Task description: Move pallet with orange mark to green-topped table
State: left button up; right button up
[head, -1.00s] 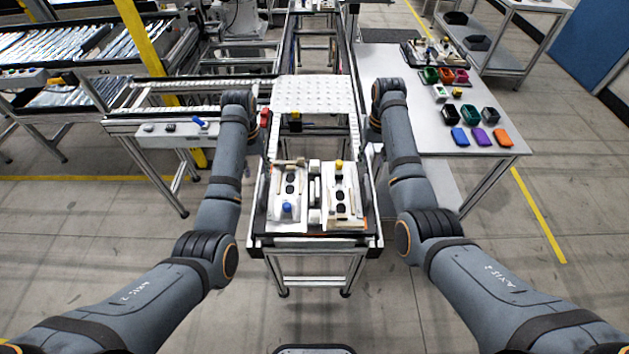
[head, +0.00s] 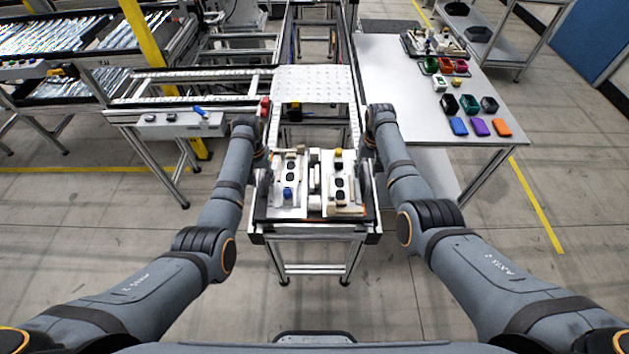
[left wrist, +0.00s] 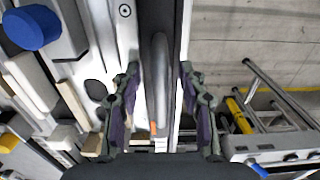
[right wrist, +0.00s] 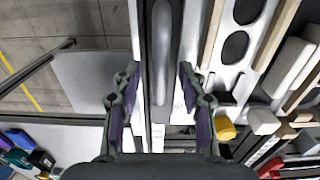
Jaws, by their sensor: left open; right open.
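The pallet (head: 290,213) is a dark tray with white fixtures, a blue knob and a yellow knob, on the near end of the conveyor stand. A thin orange mark (head: 345,219) shows low on its near edge, and a small orange spot shows in the left wrist view (left wrist: 152,127). My left gripper (left wrist: 158,85) is open, its fingers either side of a grey handle (left wrist: 160,60) on the pallet's left side. My right gripper (right wrist: 160,85) is open, its fingers either side of the right handle (right wrist: 161,50). Finger contact is unclear. I see no clearly green-topped table.
A light grey table (head: 400,75) stands to the right, with colored bins (head: 470,103) and another fixture tray (head: 435,42) on it. A white perforated plate (head: 313,84) lies beyond the pallet. A conveyor with a control box (head: 180,124) is at left. Floor is open at right.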

pick_arm(q)
jog(key=shift+w+f, duration=0.1)
jog(key=shift+f, duration=0.15)
pick_arm(e)
jog(key=shift+w+f, duration=0.1)
jog(key=shift+f, duration=0.15)
pick_arm(q)
jog(key=shift+c, duration=0.4)
pick_arm(e)
jog(key=shift+c, duration=0.4)
pick_arm(q)
jog(key=shift+r, duration=0.1)
jog(key=shift+c, duration=1.1)
pick_arm(e)
jog(key=shift+r, duration=0.1)
jog(key=shift+c, duration=1.1)
pick_arm(q)
grip_shut()
pick_arm(e)
grip_shut()
